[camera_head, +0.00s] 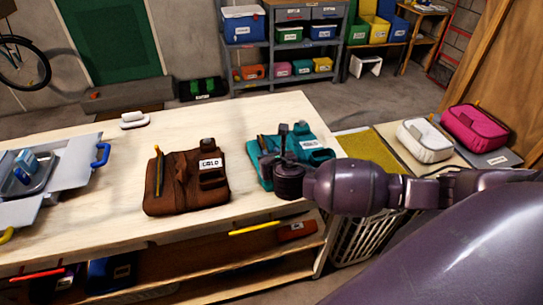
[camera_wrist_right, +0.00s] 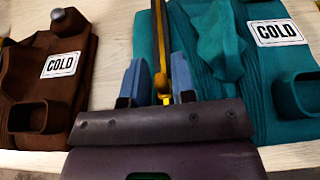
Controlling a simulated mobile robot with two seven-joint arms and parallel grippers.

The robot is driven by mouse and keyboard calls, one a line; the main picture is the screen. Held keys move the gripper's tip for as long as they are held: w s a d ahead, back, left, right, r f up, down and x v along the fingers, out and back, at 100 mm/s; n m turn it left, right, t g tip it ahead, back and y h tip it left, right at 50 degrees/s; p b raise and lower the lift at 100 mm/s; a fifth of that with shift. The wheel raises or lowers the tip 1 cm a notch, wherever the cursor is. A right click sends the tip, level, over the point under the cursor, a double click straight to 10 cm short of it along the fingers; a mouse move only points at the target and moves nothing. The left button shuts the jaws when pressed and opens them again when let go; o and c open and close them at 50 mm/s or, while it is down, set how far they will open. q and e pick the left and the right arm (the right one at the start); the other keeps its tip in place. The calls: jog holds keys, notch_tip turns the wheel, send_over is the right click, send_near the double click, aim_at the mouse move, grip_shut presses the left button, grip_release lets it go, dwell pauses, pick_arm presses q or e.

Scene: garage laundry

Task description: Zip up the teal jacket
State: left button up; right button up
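The teal jacket (camera_head: 310,147) lies folded on the wooden bench, with a white label reading COLD. It also shows on the right of the right wrist view (camera_wrist_right: 262,85). A yellow zipper strip (camera_wrist_right: 181,75) runs along its left edge, with a yellow piece (camera_wrist_right: 160,82) beside it. My right gripper (camera_head: 283,138) is over the jacket's left part. In the right wrist view its two blue fingers (camera_wrist_right: 160,84) stand apart, one on each side of the yellow parts; contact with them is not clear. My left gripper is not in view.
A brown jacket (camera_head: 187,184), also labelled COLD, lies to the left on the bench (camera_head: 110,185). A grey tray with blue items (camera_head: 45,185) is at far left.

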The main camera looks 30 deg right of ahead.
aim_at(261, 137)
grip_shut()
jog(key=w+d, duration=0.1)
jog(key=w, duration=0.3)
jog(key=w+d, duration=0.1)
jog(key=w, duration=0.3)
jog(key=w+d, duration=0.1)
jog(key=w, duration=0.3)
jog(key=shift+w+d, duration=0.35)
jog(key=shift+o, duration=1.6)
grip_release()
jog(key=shift+s, duration=0.1)
